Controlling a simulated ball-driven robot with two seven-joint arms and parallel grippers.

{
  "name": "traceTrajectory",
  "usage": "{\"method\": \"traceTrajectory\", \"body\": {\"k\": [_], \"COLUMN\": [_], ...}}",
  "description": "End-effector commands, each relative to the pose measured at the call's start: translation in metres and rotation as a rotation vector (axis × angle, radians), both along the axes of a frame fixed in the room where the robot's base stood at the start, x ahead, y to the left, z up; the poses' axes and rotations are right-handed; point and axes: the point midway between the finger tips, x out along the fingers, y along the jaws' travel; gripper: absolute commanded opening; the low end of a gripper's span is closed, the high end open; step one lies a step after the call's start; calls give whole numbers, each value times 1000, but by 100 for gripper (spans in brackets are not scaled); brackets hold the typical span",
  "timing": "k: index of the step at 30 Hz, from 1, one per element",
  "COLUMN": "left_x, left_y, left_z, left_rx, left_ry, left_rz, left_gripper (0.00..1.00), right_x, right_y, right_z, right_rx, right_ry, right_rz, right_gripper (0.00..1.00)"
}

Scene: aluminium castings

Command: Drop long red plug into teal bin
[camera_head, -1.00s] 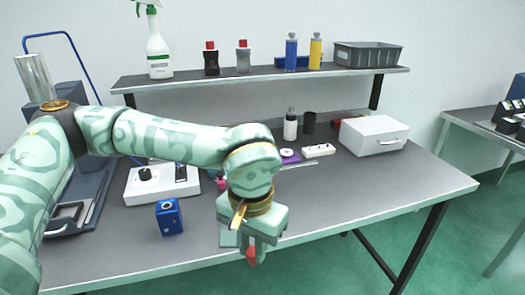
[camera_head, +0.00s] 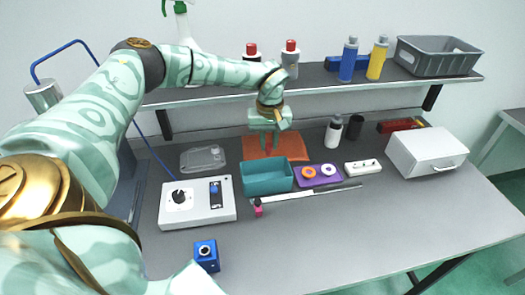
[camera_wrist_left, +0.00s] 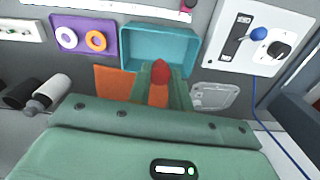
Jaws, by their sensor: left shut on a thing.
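The teal bin (camera_head: 268,188) stands open on the bench, in front of an orange mat (camera_head: 295,147). My left gripper (camera_head: 269,150) points down over the mat, just behind the bin in the head view. In the left wrist view the gripper (camera_wrist_left: 160,82) is shut on the long red plug (camera_wrist_left: 160,72), whose rounded red tip shows between the fingers. The bin (camera_wrist_left: 192,50) lies just beyond that tip. The plug cannot be made out in the head view. My right gripper is not in view.
A white control box (camera_head: 205,212) is left of the bin, and a purple holder with rings (camera_head: 318,181) is right of it. A blue block (camera_head: 206,256) and a small pink piece (camera_head: 258,210) lie nearer. A shelf (camera_head: 215,97) with bottles runs behind the gripper.

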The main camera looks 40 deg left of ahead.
Motion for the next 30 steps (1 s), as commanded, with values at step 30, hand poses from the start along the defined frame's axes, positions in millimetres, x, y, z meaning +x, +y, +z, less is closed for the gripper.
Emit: {"method": "traceTrajectory", "body": {"k": [30], "left_x": [3], "left_y": [36], "left_z": [-56], "left_rx": [-1], "left_ry": [1], "left_rz": [94], "left_gripper": [0], "right_x": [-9], "right_y": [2], "right_z": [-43], "right_rx": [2], "right_ry": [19], "right_rz": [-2], "right_gripper": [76]}}
